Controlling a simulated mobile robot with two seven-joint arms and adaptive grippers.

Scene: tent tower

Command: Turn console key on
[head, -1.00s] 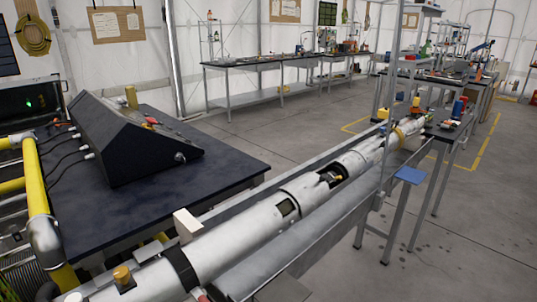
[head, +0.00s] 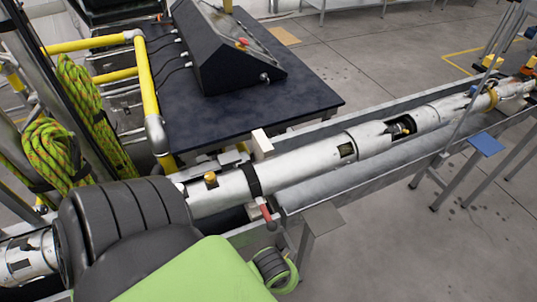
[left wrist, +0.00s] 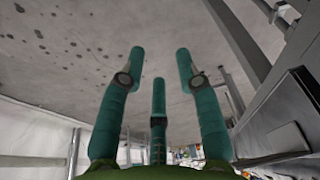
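The console (head: 235,45) is a black box with a sloped face. It stands on a dark table at the upper middle of the head view. My left gripper (left wrist: 160,65) has three teal fingers spread apart, open and empty, in the left wrist view, over grey floor; the console is not in that view. My right gripper is not seen.
A long white tube (head: 310,160) lies in a metal trough in front of the dark table (head: 170,110). Yellow pipes (head: 150,85) and coiled green ropes (head: 95,115) stand at the left. My arm covers the lower left.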

